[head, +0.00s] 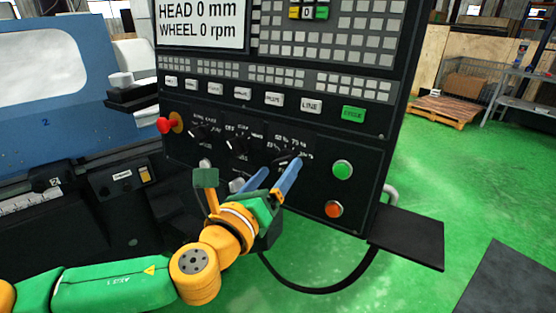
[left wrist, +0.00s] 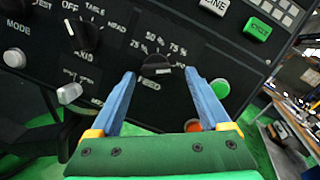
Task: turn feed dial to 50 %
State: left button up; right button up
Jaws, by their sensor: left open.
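The feed dial (left wrist: 156,66) is a black knob on the dark control panel, with white percent labels around its top. In the head view the dial (head: 286,157) is partly covered by my gripper. My left gripper (left wrist: 160,75) is open, its two blue fingers on either side of the dial, with nothing held between them. In the head view the left gripper (head: 279,167) reaches up to the panel from below. I cannot tell whether the fingers touch the dial, and its pointer's exact setting is unclear. My right gripper is not in view.
Other black knobs (head: 236,145) sit left of the dial. A green button (head: 342,169) and an orange button (head: 333,209) are to its right. A red emergency knob (head: 166,125) is at the panel's left. A dark shelf (head: 412,238) juts out at lower right.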

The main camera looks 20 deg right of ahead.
pick_arm(q)
jog(key=shift+w+d+f, duration=0.25)
jog(key=shift+w+d, duration=0.4)
jog(key=shift+w, duration=0.45)
jog(key=shift+a, duration=0.1)
jog(key=shift+c, duration=0.2)
jog(key=shift+s+r, duration=0.1)
jog(key=shift+s, duration=0.1)
grip_shut()
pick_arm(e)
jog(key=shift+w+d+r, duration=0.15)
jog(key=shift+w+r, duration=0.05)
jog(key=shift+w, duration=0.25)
